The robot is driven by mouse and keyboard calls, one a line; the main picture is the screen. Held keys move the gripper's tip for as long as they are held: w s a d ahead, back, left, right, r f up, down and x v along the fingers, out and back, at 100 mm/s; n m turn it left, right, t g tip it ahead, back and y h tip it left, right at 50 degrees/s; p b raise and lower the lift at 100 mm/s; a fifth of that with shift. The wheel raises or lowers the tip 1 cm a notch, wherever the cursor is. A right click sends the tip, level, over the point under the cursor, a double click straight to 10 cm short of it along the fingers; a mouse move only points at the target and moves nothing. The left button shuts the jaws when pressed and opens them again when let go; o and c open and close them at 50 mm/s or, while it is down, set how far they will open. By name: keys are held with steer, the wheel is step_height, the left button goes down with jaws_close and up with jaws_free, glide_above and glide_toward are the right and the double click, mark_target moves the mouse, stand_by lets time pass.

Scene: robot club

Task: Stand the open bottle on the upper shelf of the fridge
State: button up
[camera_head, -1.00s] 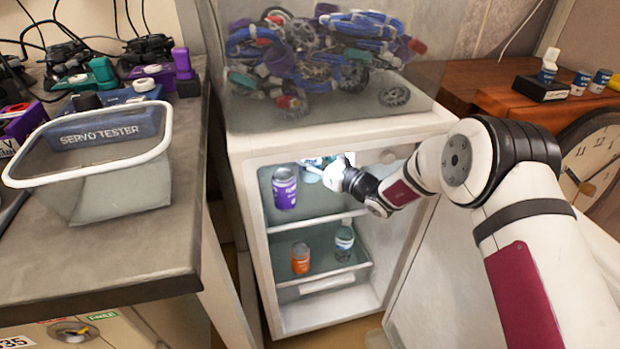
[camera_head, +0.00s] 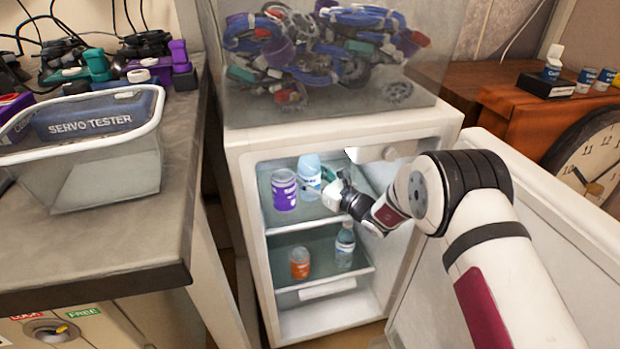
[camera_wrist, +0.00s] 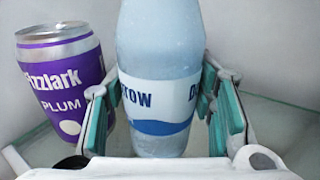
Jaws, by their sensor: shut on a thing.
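My gripper (camera_head: 331,190) reaches into the open fridge (camera_head: 242,185) at upper shelf (camera_head: 292,222) height. It is shut on a pale blue bottle (camera_head: 309,170). In the wrist view the bottle (camera_wrist: 160,75) stands upright between the teal finger pads (camera_wrist: 160,120), with a white and blue label. Its top is cut off there, and I cannot tell whether its base touches the shelf. A purple plum can (camera_head: 284,190) stands on the upper shelf left of the bottle; it also shows in the wrist view (camera_wrist: 65,85), apart from the bottle.
An orange can (camera_head: 299,263) and a clear bottle (camera_head: 345,246) stand on the lower level. The fridge door (camera_head: 550,215) is swung open at right. A clear case (camera_head: 400,55) of parts sits on the fridge. A plastic bin (camera_head: 85,150) is on the left bench.

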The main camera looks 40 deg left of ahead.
mark_target(317, 180)
steer(key=shift+f, duration=0.1)
steer(key=o, duration=0.9)
steer(key=shift+o, duration=0.2)
steer(key=d+p, duration=0.1)
steer(key=d, duration=0.2)
steer(key=s+d+p, duration=0.1)
steer(key=d, duration=0.3)
steer(key=shift+s, duration=0.15)
steer(key=shift+d+p, duration=0.2)
steer(key=shift+p, duration=0.1)
steer(key=shift+s, duration=0.1)
